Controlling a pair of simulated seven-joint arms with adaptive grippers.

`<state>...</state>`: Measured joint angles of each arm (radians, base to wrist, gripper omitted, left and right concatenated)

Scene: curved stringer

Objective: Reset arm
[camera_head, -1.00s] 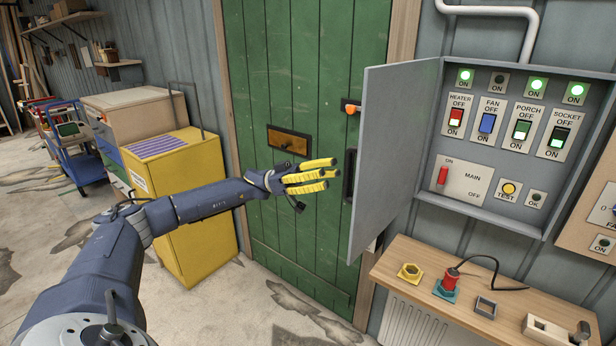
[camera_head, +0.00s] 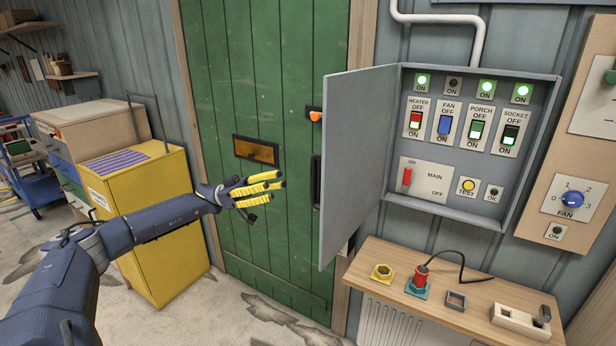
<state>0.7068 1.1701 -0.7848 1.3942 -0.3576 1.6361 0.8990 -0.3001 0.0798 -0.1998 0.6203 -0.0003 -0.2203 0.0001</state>
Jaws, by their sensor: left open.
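My left gripper (camera_head: 262,188) is open and empty, its yellow fingers pointing right. It hangs in front of the green door (camera_head: 270,90), left of the grey cabinet door (camera_head: 352,150), and appears apart from both. My left arm (camera_head: 165,220) reaches in from the lower left. My right gripper is outside the view.
The electrical panel (camera_head: 398,235) stands open at the right, with several switches and a red main lever (camera_head: 407,178). A yellow cabinet (camera_head: 165,255) stands behind my left arm.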

